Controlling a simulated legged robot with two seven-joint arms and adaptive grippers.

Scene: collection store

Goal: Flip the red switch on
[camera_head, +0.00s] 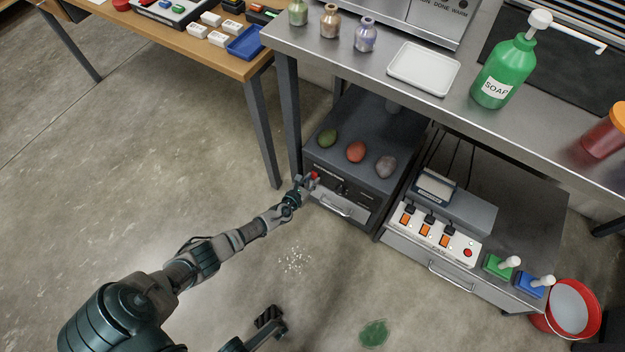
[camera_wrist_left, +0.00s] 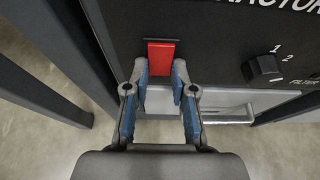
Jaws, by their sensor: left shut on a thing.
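The red switch (camera_head: 314,175) is on the upper left of the dark front panel of a low grey cabinet under the steel table. In the left wrist view the red switch (camera_wrist_left: 161,58) shows as a flat red piece below a dark slot. My left gripper (camera_head: 303,183) is at the switch, and its two fingertips (camera_wrist_left: 160,70) lie on either side of the red piece, shut on it. The tips hide the switch's lower side edges. My right gripper (camera_head: 268,318) seems to be the dark part low in the head view; its fingers are unclear.
A black knob (camera_wrist_left: 262,66) marked 1 and 2 is right of the switch. A drawer handle (camera_head: 338,208) is below the panel. A table leg (camera_head: 290,115) stands close left. A power strip unit (camera_head: 438,232) is to the right. Open floor (camera_head: 180,150) lies left.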

